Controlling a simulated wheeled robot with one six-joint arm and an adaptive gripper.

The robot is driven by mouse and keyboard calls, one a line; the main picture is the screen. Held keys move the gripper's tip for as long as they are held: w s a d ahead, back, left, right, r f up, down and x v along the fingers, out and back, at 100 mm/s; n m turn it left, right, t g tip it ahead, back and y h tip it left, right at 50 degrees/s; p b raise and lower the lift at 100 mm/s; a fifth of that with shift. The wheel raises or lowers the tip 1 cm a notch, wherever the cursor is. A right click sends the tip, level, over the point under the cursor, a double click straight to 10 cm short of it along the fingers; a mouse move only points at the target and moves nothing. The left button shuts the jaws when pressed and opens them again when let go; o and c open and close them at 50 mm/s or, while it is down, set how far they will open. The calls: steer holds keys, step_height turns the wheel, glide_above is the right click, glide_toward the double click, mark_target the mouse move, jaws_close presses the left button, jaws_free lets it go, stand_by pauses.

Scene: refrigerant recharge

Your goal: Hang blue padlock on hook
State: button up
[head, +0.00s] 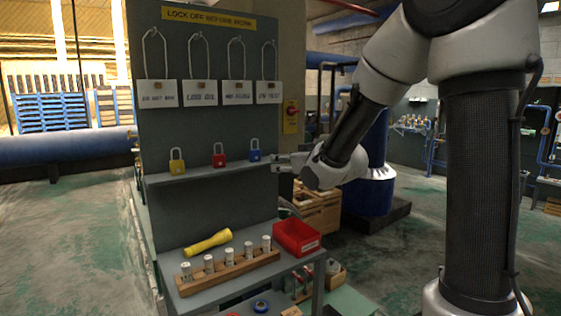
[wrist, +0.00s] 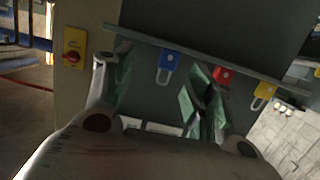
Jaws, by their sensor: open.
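The blue padlock (head: 255,155) stands upright on the narrow shelf (head: 205,174), at the right end of a row of padlocks. My gripper (head: 278,162) is open just to the right of it. In the wrist view, tilted and nearly upside down, the blue padlock (wrist: 172,61) appears ahead between the spread fingers of my gripper (wrist: 150,80); I cannot tell if either finger touches it. Tall white wire loops (head: 236,57) with tags (head: 237,92) hang on the upper board. A separate hook is too small to make out.
A red padlock (head: 219,155) and a yellow padlock (head: 177,161) stand left of the blue one. Below are a yellow flashlight (head: 208,242), a wooden rack of small cylinders (head: 228,272) and a red bin (head: 297,238). A yellow switch box (head: 291,116) is to the right.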

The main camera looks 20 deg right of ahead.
mark_target(256, 153)
steer(key=w+a, duration=0.2)
steer(key=w, duration=0.1)
steer(key=w+a, duration=0.2)
steer(key=w, duration=0.2)
steer(key=w+a, duration=0.2)
steer(key=w, duration=0.2)
steer(key=shift+w+a, duration=0.25)
steer(key=shift+a, duration=0.05)
steer(key=shift+w, duration=0.1)
steer(key=c, duration=0.9)
steer(key=shift+r, duration=0.1)
steer(key=shift+r, duration=0.85)
steer(key=shift+d, duration=0.1)
